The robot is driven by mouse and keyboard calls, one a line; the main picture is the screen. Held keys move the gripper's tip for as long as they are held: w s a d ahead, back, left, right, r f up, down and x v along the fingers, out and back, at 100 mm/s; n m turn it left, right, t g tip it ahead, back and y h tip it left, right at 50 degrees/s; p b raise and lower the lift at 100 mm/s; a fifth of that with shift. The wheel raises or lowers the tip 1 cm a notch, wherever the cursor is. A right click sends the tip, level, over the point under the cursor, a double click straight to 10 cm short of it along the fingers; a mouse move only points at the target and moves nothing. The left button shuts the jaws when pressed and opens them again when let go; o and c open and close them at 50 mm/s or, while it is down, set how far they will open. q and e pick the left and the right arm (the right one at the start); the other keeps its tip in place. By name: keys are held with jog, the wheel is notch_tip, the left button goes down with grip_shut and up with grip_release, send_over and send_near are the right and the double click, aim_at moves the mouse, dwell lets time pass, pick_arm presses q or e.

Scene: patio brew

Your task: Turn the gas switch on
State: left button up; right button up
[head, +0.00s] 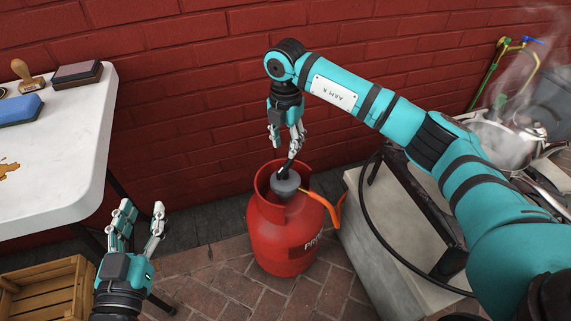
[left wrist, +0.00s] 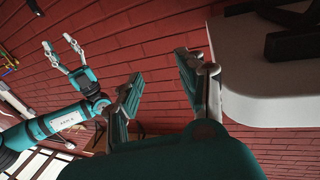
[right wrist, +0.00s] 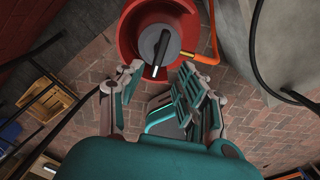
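The red gas bottle (head: 287,235) stands upright on the brick floor. On its top sits a grey regulator (head: 284,187) with a black switch lever (head: 283,170). In the right wrist view the lever (right wrist: 161,47) has a white line and lies across the round grey regulator (right wrist: 150,40). My right gripper (head: 287,147) is above the bottle, fingers pointing down and apart. In the right wrist view its fingertips (right wrist: 160,72) are either side of the lever's near end; I cannot tell whether they touch it. My left gripper (head: 142,207) is open and empty, left of the bottle.
An orange hose (head: 335,208) runs from the regulator toward the concrete block (head: 375,240) on the right. A steaming pot (head: 502,143) stands at the far right. A white table (head: 75,150) and wooden crate (head: 45,292) are at left. The brick wall is close behind.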

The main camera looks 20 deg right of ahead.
aim_at(285, 164)
notch_tip(285, 164, down, 6)
jog(key=shift+f+b, duration=0.2)
jog(key=shift+b, duration=0.5)
pick_arm(q)
notch_tip(285, 164, up, 8)
jog(key=s+t+h, duration=0.1)
jog(key=t+h, duration=0.1)
jog(key=t, duration=0.3)
jog(key=shift+s+d+f, duration=0.15)
jog(key=shift+s+d, duration=0.2)
pick_arm(e)
jog(key=shift+f, duration=0.3)
grip_shut()
